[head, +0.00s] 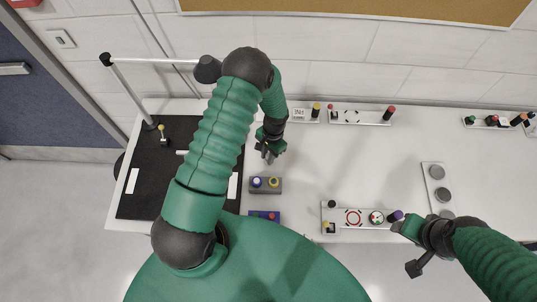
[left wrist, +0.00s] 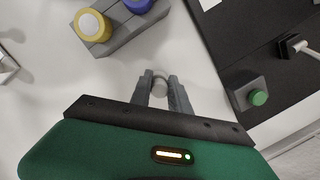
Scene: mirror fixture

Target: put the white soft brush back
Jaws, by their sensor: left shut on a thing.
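My left gripper (head: 268,153) is over the white table, above the grey block with blue and yellow round tops. In the left wrist view its two fingers (left wrist: 163,97) are closed on a small pale cylinder, which I take to be the white soft brush (left wrist: 160,82). Only its rounded end shows; its bristles cannot be made out. In the head view the held brush is too small to tell. My right gripper (head: 402,228) is at the right end of the front white panel; its jaws are unclear.
The grey block (head: 265,190) is just in front of my left gripper; it also shows in the left wrist view (left wrist: 130,32). A black mat (head: 135,205) lies left. A white panel (head: 335,215) is front right. A grey-disc panel (head: 425,170) stands right. The middle table is clear.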

